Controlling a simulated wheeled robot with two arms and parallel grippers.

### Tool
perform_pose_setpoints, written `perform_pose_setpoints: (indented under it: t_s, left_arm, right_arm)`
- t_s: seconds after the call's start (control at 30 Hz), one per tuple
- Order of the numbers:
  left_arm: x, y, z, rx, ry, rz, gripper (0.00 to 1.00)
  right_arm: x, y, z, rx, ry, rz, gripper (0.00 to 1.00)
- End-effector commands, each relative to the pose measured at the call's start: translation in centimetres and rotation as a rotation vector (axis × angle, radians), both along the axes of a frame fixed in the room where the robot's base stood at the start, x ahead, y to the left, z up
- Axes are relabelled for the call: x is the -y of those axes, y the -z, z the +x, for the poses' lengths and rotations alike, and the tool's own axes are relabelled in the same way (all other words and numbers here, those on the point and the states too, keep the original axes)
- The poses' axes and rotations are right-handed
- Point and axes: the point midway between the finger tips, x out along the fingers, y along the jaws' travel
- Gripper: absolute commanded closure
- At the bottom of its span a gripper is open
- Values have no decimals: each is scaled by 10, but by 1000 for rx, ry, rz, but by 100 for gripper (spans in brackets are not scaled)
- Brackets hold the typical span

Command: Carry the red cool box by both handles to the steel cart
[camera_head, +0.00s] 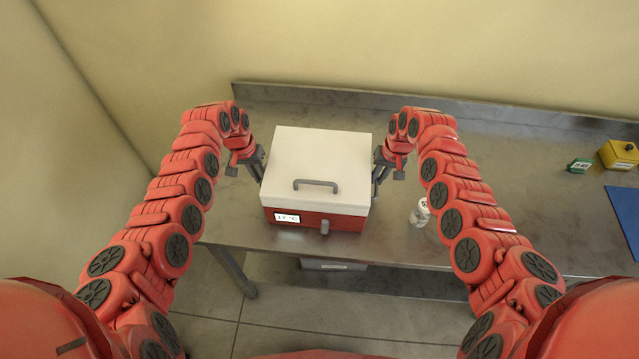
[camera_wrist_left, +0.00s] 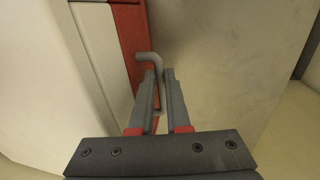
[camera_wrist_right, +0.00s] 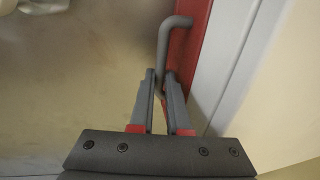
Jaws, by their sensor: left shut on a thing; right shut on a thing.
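The red cool box (camera_head: 310,222) with a white lid (camera_head: 318,160) is level over the left part of a steel table; I cannot tell whether it touches the top. A grey lid handle, a front latch and a small display show on it. My left gripper (camera_head: 259,166) is at its left side, shut on the grey left handle (camera_wrist_left: 145,57) against the red wall. My right gripper (camera_head: 379,171) is at its right side, shut on the right handle (camera_wrist_right: 167,45). No separate steel cart can be made out.
The steel table (camera_head: 500,180) has a raised back edge by the wall. A white can (camera_head: 420,214) stands just right of the box. A grey bin (camera_head: 330,265) is below the table.

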Motion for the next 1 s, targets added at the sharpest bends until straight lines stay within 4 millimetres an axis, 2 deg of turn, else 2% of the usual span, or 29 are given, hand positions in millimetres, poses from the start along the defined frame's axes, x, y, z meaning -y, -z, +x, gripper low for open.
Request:
perform_pose_setpoints:
  t_s: [0.67,1.0]
  left_arm:
    - [-1,-3,0,0,-1,2,100]
    - [-1,-32,1,1,-1,2,100]
  right_arm:
    - [2,-3,0,0,2,-2,100]
    - [2,-32,1,2,1,-2,100]
